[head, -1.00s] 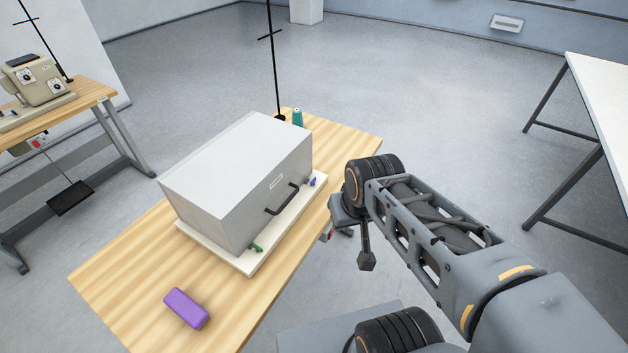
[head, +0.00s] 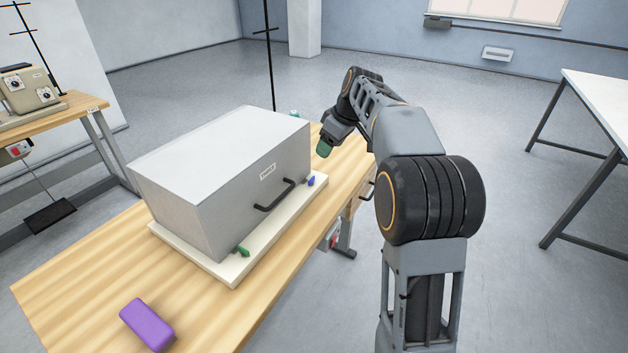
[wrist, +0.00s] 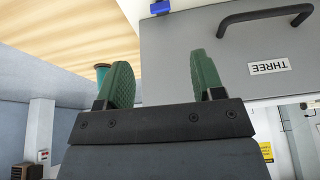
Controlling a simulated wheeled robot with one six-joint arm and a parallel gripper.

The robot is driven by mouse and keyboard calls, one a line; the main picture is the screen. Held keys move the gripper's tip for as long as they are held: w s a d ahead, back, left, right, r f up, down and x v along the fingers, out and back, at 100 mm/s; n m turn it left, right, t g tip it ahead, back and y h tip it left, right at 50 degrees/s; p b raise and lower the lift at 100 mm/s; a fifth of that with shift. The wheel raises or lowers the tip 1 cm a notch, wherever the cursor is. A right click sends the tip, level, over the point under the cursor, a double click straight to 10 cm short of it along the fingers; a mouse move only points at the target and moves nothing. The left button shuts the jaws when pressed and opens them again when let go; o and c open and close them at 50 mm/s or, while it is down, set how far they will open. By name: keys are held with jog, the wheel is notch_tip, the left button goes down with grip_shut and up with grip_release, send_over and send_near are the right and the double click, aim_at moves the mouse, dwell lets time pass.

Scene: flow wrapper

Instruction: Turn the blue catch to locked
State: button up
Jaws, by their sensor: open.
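The blue catch (head: 311,181) sits on the cream base (head: 240,266) by the right end of the grey box (head: 225,200). It also shows in the wrist view (wrist: 161,7), at the top edge and partly cut off. A green catch (head: 242,251) sits at the front's other end. My gripper (head: 323,149) is above the table's right side, beside the box and apart from the blue catch. In the wrist view its two green fingers (wrist: 163,85) stand apart with nothing between them.
The box front has a black handle (head: 275,195) and a label reading THREE (wrist: 269,68). A teal spool (wrist: 102,75) stands on the wooden table (head: 70,285) behind. A purple block (head: 147,325) lies at the near left. A thin dark pole (head: 269,60) rises behind the box.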

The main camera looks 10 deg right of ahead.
aim_at(312, 179)
jog(key=b+x, duration=0.2)
jog(key=x, duration=1.2)
jog(key=shift+s+b, duration=0.15)
jog(key=shift+b, duration=0.25)
jog(key=shift+c, duration=0.3)
jog(key=c, duration=0.9)
